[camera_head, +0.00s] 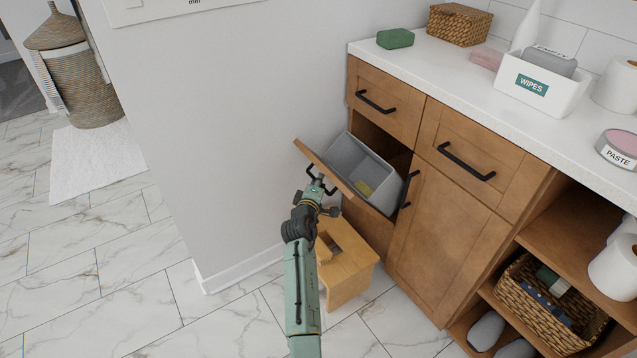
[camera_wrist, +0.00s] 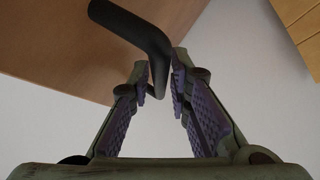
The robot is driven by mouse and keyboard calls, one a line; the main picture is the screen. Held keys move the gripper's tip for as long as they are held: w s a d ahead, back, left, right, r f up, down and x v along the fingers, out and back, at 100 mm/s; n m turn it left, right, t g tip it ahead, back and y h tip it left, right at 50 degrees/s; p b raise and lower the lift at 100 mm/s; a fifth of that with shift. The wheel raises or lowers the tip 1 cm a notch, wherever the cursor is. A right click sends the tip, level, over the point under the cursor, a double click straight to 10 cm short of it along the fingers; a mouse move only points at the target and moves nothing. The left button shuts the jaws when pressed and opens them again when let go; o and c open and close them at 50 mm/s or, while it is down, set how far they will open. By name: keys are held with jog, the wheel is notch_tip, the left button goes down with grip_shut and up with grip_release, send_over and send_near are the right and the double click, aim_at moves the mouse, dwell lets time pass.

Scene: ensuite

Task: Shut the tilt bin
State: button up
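The tilt bin stands open in the wooden cabinet, its wooden front panel (camera_head: 322,167) leaning out to the left and its grey inner bin (camera_head: 362,168) exposed, with something yellowish inside. My gripper (camera_head: 318,186) is at the outer face of this panel, by its black handle. In the wrist view the panel (camera_wrist: 50,50) fills the upper left, and the black handle (camera_wrist: 130,25) bends down to my fingertips (camera_wrist: 164,84). The fingers stand apart, with part of the handle at the gap between them. A firm grip does not show.
A wooden stool (camera_head: 345,262) stands on the floor below the open bin. A grey-white wall (camera_head: 220,130) is close on the left. Drawers and a cabinet door (camera_head: 440,240) are to the right. The counter (camera_head: 450,85) holds a wipes box (camera_head: 540,85) and other items. Marble floor is clear at lower left.

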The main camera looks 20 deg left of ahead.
jog(key=shift+w, duration=0.15)
jog(key=shift+c, duration=0.2)
grip_shut()
dwell(0.5)
